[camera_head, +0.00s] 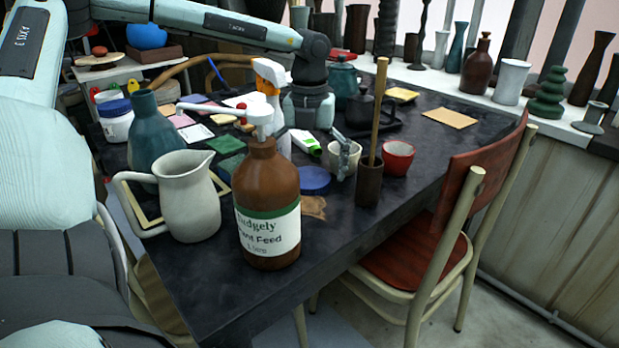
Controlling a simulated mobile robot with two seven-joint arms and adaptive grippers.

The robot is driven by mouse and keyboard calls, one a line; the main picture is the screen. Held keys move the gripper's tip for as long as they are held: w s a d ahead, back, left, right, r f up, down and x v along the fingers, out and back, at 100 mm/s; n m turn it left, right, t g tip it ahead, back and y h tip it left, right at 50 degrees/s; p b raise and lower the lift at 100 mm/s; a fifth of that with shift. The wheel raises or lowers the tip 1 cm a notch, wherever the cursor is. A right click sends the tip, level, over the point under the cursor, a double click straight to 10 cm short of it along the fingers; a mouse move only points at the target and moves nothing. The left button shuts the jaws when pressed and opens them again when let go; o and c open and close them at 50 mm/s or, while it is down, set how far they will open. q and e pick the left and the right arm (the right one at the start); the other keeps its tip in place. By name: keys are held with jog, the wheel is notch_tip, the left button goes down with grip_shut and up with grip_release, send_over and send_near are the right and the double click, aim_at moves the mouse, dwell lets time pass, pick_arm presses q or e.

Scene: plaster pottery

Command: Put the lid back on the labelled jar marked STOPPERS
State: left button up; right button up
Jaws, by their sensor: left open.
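I cannot read the word STOPPERS on any jar. A flat blue disc (314,181) that looks like a lid lies on the table, left of the cream pot and behind the brown bottle. A white jar (117,127) with a blue lid (113,108) on it stands at the table's left end. My right gripper is out of view.
A brown pump bottle (268,190), grey pitcher (190,198) and teal vase (155,135) crowd the near side. A brown holder (369,183) with a tall stick and a red bowl (397,158) stand right of the pot. A chair (425,245) is against the right edge.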

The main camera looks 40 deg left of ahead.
pick_arm(q)
jog(key=shift+c, duration=0.5)
jog(key=c, duration=0.9)
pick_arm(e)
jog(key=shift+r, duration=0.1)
pick_arm(q)
jog(key=shift+c, duration=0.2)
notch_tip(320, 180, up, 18)
notch_tip(320, 180, up, 10)
jog(key=p, duration=0.1)
send_over(310, 177)
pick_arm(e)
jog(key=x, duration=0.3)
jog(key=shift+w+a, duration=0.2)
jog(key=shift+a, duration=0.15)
